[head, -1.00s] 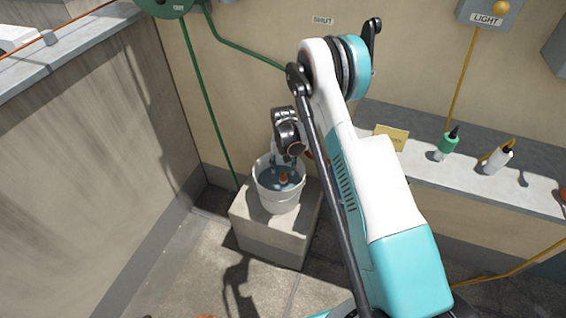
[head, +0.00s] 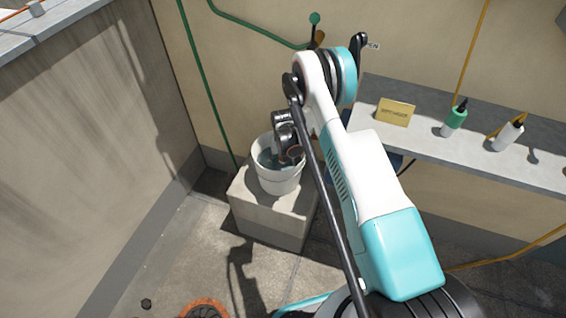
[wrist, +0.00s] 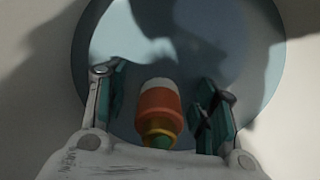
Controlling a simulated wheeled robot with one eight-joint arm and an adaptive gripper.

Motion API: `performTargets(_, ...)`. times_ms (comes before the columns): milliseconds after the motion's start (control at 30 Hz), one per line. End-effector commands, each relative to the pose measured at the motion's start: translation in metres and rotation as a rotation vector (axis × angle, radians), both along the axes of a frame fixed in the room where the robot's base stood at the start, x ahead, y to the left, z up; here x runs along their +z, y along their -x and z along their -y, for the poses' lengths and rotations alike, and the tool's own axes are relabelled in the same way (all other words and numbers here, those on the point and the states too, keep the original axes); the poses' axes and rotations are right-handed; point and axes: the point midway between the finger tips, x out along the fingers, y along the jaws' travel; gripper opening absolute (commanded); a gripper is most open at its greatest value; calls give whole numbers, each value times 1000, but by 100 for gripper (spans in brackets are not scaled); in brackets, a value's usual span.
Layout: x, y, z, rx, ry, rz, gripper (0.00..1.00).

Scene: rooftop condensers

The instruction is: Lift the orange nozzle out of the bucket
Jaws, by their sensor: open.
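The white bucket (head: 279,182) stands upright on a concrete block, with bluish water inside. In the wrist view the orange nozzle (wrist: 159,105) has a pale tip and a yellow and green lower part. It sits between the two open fingers of my gripper (wrist: 158,108), with gaps on both sides, and neither finger appears to touch it. In the head view my gripper (head: 284,152) points down into the bucket mouth and hides the nozzle. The bucket's interior (wrist: 255,85) surrounds the fingers in the wrist view.
The concrete block (head: 270,225) stands near the wall corner. A ledge (head: 440,150) at right holds a yellow sign (head: 396,112), a green bottle (head: 455,118) and a white bottle (head: 508,134). A green hose (head: 205,90) runs down the wall. An orange ring (head: 204,308) lies on the floor.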

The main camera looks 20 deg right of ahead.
Motion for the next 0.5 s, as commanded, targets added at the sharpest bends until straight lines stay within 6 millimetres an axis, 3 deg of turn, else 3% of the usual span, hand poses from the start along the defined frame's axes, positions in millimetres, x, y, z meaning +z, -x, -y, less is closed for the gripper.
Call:
performTargets(100,0,0,0,0,0,0,51)
performTargets(333,0,0,0,0,0,0,0)
performTargets(500,2,0,0,0,0,0,0)
